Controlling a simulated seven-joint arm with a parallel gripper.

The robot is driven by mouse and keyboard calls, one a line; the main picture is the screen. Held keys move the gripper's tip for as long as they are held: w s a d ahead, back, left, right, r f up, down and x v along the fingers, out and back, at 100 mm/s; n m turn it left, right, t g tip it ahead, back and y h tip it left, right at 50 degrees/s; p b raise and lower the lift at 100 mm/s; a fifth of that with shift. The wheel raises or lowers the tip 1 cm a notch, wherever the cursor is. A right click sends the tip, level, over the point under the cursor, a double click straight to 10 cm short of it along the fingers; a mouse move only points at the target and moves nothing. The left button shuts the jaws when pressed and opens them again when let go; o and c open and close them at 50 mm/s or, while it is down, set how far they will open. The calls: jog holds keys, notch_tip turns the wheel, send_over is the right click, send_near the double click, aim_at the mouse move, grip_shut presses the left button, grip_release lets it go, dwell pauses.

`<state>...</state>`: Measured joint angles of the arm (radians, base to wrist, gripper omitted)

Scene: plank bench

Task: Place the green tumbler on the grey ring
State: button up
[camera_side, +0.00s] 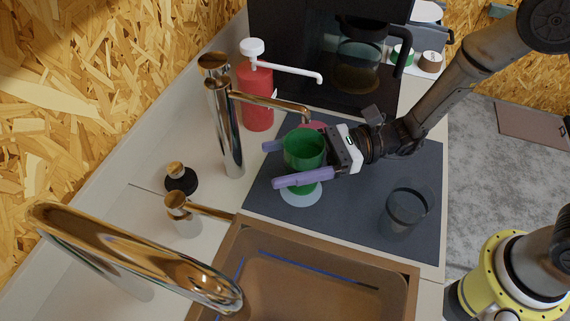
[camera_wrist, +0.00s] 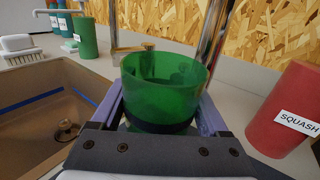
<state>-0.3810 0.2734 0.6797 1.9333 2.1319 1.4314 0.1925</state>
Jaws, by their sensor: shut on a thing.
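The green tumbler (camera_side: 305,150) is upright between the two lilac fingers of my gripper (camera_side: 270,165), which is shut on it. In the wrist view the tumbler (camera_wrist: 160,88) fills the middle, its open rim up, with a finger on each side. The grey ring (camera_side: 300,198) is a pale disc on the dark mat. The tumbler's lower part shows below the near finger, in front of the ring in the side view. The finger and tumbler hide part of the ring. I cannot tell whether the tumbler's base touches it.
A pink disc (camera_side: 314,126) lies behind the tumbler. A clear grey glass (camera_side: 405,210) stands right on the mat (camera_side: 350,215). A brass tap (camera_side: 228,130) and red pump bottle (camera_side: 257,97) stand left. A coffee maker (camera_side: 360,60) is behind, the sink (camera_side: 310,290) in front.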

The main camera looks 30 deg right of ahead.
jog(key=shift+f, duration=0.95)
jog(key=shift+f, duration=0.15)
jog(key=o, duration=1.4)
jog(key=shift+d, duration=0.2)
jog(key=d, duration=0.3)
jog(key=s+d, duration=0.1)
jog(key=d, duration=0.3)
jog(key=s+d, duration=0.1)
jog(key=d, duration=0.3)
jog(key=shift+s+d, duration=0.15)
jog(key=shift+d, duration=0.1)
jog(key=shift+r, duration=0.2)
